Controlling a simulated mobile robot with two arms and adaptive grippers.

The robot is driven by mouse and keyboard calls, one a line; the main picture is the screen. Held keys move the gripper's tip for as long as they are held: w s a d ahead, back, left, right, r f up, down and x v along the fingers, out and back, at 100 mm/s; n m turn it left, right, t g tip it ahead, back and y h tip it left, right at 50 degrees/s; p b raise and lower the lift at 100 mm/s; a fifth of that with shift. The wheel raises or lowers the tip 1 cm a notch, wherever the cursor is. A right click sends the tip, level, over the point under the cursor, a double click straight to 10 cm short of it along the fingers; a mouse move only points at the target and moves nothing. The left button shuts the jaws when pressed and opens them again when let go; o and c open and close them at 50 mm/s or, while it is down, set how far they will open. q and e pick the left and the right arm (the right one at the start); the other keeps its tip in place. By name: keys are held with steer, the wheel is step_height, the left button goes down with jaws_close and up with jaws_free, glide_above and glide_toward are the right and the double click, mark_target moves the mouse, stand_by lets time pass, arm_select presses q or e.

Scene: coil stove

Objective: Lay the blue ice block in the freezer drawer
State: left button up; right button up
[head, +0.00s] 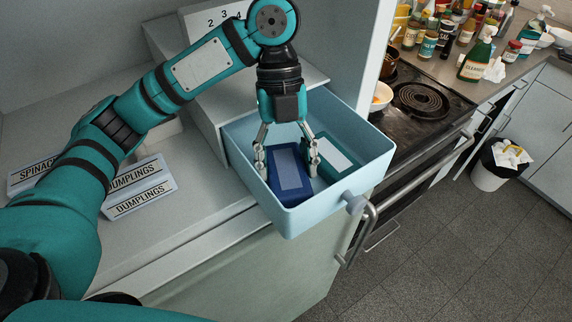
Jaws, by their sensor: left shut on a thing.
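The light blue freezer drawer (310,212) is pulled open at the centre of the head view. My left gripper (287,160) points down into it and is shut on the dark blue ice block (290,176). The block is inside the drawer walls, near the left side. I cannot tell whether it rests on the drawer floor. A teal block (334,151) with a pale top lies beside it on the right, partly behind the gripper's right finger. My right gripper is not in view.
White boxes labelled dumplings (140,200) and spinach (30,174) lie on the shelf at left. The coil stove (423,103) stands right of the drawer. Bottles crowd the counter behind it, including a green cleaner bottle (476,58). A bin (492,170) stands on the open floor.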

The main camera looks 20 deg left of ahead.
arm_select(q)
steer(key=shift+f, duration=0.65)
steer(key=shift+a+f, duration=0.1)
steer(key=shift+f, duration=0.4)
steer(key=o, duration=1.2)
steer(key=shift+w+r, duration=0.1)
steer(key=shift+r, duration=0.05)
steer(key=b+v, duration=0.1)
steer(key=v, duration=1)
steer(key=shift+w+r, duration=0.1)
steer(key=shift+r, duration=0.3)
